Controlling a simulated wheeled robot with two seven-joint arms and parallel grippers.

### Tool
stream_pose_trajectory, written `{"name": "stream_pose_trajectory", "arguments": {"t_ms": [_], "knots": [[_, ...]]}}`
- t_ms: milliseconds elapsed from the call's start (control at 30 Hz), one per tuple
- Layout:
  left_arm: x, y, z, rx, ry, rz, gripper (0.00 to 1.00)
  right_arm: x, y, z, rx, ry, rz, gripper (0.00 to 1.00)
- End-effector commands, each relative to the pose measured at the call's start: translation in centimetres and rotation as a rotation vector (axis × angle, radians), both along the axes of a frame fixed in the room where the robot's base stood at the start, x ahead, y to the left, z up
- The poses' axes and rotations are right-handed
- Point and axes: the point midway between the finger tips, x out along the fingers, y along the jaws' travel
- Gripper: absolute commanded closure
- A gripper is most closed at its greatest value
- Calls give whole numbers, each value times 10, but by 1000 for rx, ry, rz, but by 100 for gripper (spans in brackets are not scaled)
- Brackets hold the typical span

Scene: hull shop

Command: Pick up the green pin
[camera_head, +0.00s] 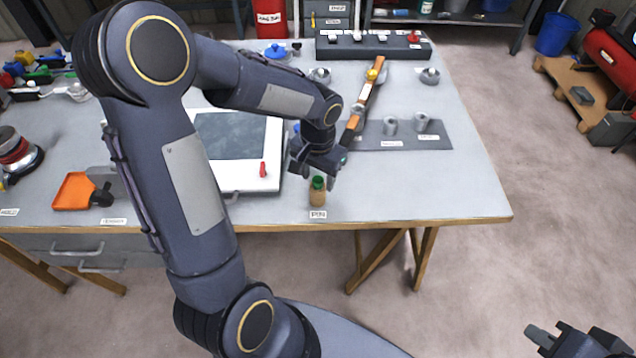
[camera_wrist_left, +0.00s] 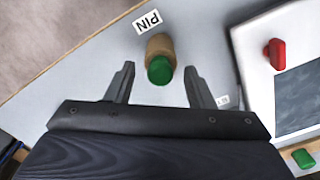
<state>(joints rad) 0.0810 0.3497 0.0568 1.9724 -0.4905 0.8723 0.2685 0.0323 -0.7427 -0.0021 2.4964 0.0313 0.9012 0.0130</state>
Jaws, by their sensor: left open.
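The green pin (camera_head: 317,190) has a green top and a tan lower part. It stands on the table near the front edge, behind a label reading PIN. In the left wrist view the green pin (camera_wrist_left: 159,65) shows from above, ahead of and between the two fingers. My left gripper (camera_head: 318,178) is open just above and behind the pin. It also shows in the left wrist view (camera_wrist_left: 161,85), with nothing between its fingertips that I can tell is touched. My right gripper (camera_head: 540,335) is at the lower right, off the table; its jaws are too unclear to judge.
A white-framed panel (camera_head: 273,155) with a red piece (camera_head: 263,169) lies left of the pin. A grey plate (camera_head: 435,143) with metal cylinders lies behind right. The front right table (camera_head: 430,195) is clear.

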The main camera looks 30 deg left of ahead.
Motion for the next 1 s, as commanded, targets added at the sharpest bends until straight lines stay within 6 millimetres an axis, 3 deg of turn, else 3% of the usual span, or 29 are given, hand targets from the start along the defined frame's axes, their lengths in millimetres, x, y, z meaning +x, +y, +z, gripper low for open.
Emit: {"name": "stream_pose_trajectory", "arguments": {"t_ms": [100, 500, 767, 1000], "knots": [[0, 0, 0, 0, 0, 0, 51, 0, 0, 0, 0, 0, 0, 100], [0, 0, 1, 0, -1, 1, 100, 0, 0, 0, 0, 0, 0, 100], [1, 0, 5, 0, -3, 1, 100, 0, 0, 0, 0, 0, 0, 100], [2, 0, 48, 1, -9, 1, 100, 0, 0, 0, 0, 0, 0, 100]]}}
